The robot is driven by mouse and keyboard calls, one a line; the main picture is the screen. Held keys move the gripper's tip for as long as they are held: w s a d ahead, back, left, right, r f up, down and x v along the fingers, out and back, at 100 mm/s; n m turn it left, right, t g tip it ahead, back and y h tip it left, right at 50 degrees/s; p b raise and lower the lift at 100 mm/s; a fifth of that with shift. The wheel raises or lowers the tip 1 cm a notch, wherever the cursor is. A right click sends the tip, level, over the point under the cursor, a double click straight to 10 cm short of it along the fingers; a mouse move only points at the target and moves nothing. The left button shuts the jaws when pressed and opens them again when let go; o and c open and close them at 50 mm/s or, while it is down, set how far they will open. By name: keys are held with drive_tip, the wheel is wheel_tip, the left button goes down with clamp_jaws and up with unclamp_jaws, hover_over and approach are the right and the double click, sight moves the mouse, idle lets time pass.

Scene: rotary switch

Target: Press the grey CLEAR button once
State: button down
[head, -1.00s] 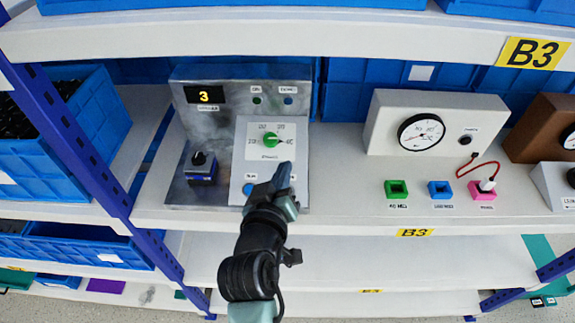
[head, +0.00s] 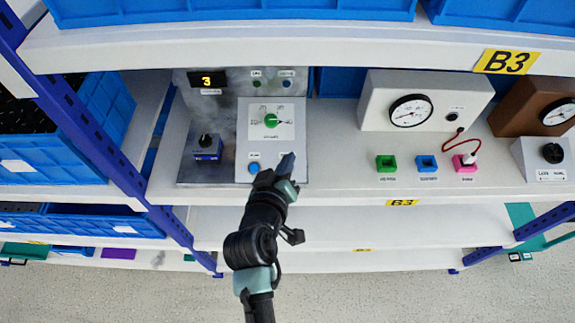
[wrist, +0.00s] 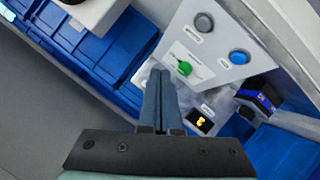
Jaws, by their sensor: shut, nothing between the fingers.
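The control box (head: 243,150) stands on the shelf, with a green rotary knob (head: 271,121) and a lit display (head: 207,80) reading 3. A blue button (head: 254,167) is at the lower left of its white panel. The grey button (wrist: 203,22) shows in the wrist view beside the blue button; in the head view my gripper hides it. My gripper (head: 288,160) is shut and empty, its tips over the panel's lower right in the head view. In the wrist view its tips (wrist: 160,76) appear left of the knob, apart from the grey button. Contact cannot be told.
A black switch on a small blue-sided block (head: 207,148) sits left of the panel. To the right are a gauge box (head: 380,105) and green, blue and pink sockets, the pink (head: 466,163) with a red cable. A blue upright (head: 92,135) stands at left.

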drive_tip(key=shift+w+f+b, duration=0.55)
drive_tip(key=shift+f+b, duration=0.75)
drive_tip(key=shift+f, duration=0.05)
drive_tip(key=shift+w+f+b, duration=0.55)
drive_tip(key=shift+f+b, duration=0.7)
drive_tip(key=shift+f, duration=0.1)
drive_tip(key=shift+w+f+b, duration=0.55)
drive_tip(key=shift+f+b, duration=0.75)
drive_tip(key=shift+f, duration=0.05)
drive_tip(key=shift+w+f+b, duration=0.15)
drive_tip(key=shift+f+b, duration=0.2)
drive_tip(key=shift+b, duration=0.05)
drive_tip(key=shift+w+f+b, duration=0.15)
drive_tip(key=shift+f+b, duration=0.3)
drive_tip(key=shift+r, duration=0.15)
drive_tip(key=shift+s+r+p, duration=0.35)
drive_tip(key=shift+r+p, duration=0.3)
drive_tip(key=shift+p, duration=0.15)
drive_tip(key=shift+r, duration=0.1)
drive_tip(key=r+p, duration=0.1)
drive_tip(key=s+r+p, duration=0.1)
drive_tip(key=r+p, duration=0.2)
drive_tip(key=shift+s+r, duration=0.2)
drive_tip(key=shift+s, duration=0.2)
